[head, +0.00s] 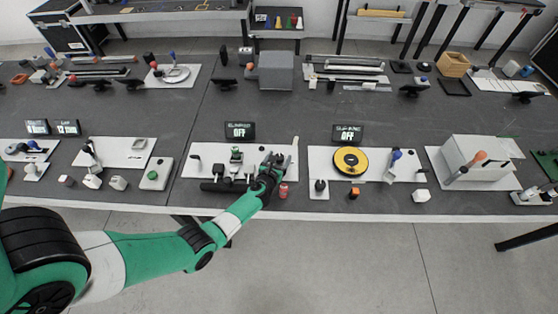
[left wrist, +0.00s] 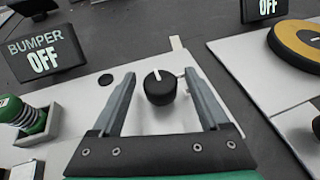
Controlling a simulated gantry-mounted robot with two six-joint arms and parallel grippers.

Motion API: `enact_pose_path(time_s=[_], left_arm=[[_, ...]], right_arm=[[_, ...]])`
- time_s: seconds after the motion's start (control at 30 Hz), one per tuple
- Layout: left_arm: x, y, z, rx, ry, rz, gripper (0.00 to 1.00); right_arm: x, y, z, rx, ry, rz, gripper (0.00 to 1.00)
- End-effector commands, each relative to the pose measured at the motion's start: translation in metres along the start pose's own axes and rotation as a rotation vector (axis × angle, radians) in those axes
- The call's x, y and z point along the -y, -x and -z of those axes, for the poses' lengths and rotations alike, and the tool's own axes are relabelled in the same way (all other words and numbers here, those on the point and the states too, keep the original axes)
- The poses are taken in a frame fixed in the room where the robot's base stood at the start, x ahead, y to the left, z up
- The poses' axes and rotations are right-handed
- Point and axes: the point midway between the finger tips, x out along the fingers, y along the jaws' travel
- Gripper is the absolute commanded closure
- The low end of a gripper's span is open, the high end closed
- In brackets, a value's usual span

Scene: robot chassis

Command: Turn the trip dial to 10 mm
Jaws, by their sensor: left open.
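The dial (left wrist: 160,89) is a round black knob with a white pointer line, on a white board (left wrist: 98,96). In the left wrist view its pointer aims towards the far side, slightly left. My left gripper (left wrist: 158,74) is open, with one finger on each side of the knob and gaps showing between. I cannot tell how high the fingers are above the board. In the head view my left gripper (head: 272,163) covers the dial at the board's right part. A screen (head: 240,131) behind the board reads BUMPER OFF. No scale marks are readable. My right gripper is out of view.
A green spring part (left wrist: 27,117) stands left of the gripper. A red can-like piece (head: 283,190) stands at the table's front edge, near the gripper. To the right is a board with a yellow-black disc (head: 351,160) and a screen (head: 347,134) reading OFF.

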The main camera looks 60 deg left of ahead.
Motion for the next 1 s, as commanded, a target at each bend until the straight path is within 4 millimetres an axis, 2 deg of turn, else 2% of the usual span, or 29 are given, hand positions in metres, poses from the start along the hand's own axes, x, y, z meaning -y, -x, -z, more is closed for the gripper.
enact_pose_path(time_s=[0.17, 0.6, 1.0], left_arm=[[0.0, 0.0002, -0.0009, 0.0, 0.0, 0.0, 0.22], [0.0, 0.0004, -0.0007, 0.0, 0.0, 0.0, 0.99], [-0.0016, 0.0005, -0.0033, -0.001, -0.027, 0.054, 1.0]], right_arm=[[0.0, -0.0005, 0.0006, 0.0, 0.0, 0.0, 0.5], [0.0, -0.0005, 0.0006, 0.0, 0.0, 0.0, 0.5], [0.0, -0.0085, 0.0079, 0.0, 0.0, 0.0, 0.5]])
